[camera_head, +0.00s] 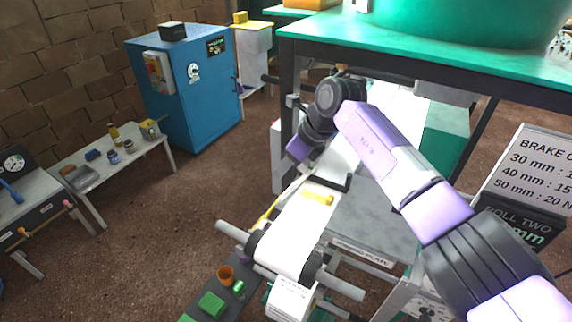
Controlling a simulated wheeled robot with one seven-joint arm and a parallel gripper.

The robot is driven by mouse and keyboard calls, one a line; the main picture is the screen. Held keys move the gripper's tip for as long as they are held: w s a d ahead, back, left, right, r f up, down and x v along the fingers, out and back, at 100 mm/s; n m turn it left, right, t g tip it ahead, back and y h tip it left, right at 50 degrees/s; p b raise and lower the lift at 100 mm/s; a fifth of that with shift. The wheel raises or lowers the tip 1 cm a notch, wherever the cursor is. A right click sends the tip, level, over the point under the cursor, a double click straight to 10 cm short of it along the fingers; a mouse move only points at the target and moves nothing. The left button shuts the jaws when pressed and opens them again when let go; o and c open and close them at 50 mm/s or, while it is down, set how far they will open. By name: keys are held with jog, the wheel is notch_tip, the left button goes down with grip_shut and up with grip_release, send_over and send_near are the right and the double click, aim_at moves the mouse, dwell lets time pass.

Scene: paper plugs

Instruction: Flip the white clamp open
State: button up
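I cannot make out a white clamp for certain; my arm covers part of the machine where one might sit. My gripper (298,149) is at the far end of my purple and black arm, beside the machine frame and above the left edge of the white paper web (305,215). Its fingers are too small and turned away to tell open from shut, and I see nothing held in it. A black bar (330,182) and a small yellow piece (318,198) lie across the web, nearer the camera than the gripper.
The web runs over a roller (285,255) at the front. A green-topped table (430,62) stands over the machine's far end. A blue cabinet (190,95) stands left, with open floor between.

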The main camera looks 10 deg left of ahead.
jog(key=shift+d, duration=0.1)
jog(key=b+v, duration=0.1)
jog(key=v, duration=0.5)
jog(key=shift+d+r+b, duration=0.2)
jog(key=shift+r+b, duration=0.15)
jog(key=shift+b, duration=0.05)
jog(key=shift+s+d+r, duration=0.15)
jog(key=shift+r, duration=0.25)
